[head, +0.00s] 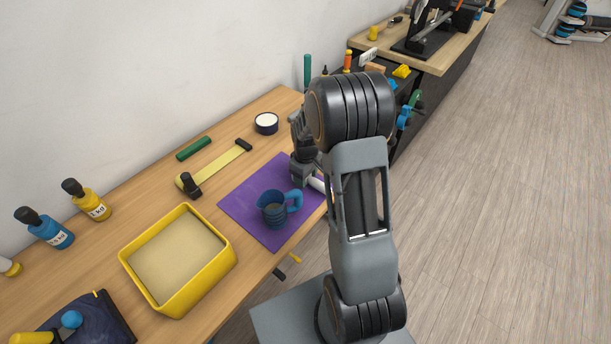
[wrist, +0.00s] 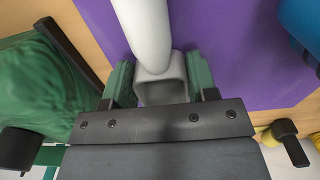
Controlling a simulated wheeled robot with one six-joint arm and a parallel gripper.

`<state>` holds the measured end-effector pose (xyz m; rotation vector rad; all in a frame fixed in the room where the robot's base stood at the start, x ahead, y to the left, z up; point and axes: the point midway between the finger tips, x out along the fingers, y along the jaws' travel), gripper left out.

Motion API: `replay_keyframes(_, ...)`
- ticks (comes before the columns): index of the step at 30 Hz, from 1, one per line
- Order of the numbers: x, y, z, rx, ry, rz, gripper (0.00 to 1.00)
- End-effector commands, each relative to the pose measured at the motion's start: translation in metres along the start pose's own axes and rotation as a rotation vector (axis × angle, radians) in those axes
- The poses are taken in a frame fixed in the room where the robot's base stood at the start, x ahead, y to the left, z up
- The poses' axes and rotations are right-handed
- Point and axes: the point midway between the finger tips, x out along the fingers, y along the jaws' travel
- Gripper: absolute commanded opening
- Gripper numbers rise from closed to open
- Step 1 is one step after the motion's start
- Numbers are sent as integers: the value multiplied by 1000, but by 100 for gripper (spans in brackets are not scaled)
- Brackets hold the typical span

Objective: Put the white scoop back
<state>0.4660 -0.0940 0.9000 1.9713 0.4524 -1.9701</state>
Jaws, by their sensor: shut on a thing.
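The white scoop (head: 317,184) shows as a small white piece at my gripper (head: 303,178), over the right side of the purple mat (head: 240,204). In the wrist view the white scoop (wrist: 146,28) extends away from my gripper (wrist: 160,75). A pale grey, square-edged part sits between the two green fingers, which are shut on it. The purple mat (wrist: 230,60) lies beneath. I cannot tell whether the scoop touches the mat. My arm hides part of the gripper and scoop in the head view.
A blue jug (head: 273,208) stands on the mat, left of my gripper. A yellow bin (head: 225,262) with tan contents is farther left. Tools line the right edge.

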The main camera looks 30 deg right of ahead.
Motion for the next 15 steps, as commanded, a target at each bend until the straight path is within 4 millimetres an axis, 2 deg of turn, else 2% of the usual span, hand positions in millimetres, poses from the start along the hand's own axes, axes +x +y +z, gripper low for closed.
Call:
replay_keyframes(5,5,0,0,0,0,0,29)
replay_keyframes(6,4,0,0,0,0,0,56)
replay_keyframes(13,3,0,0,0,0,0,78)
replay_keyframes(15,3,0,0,0,0,0,78)
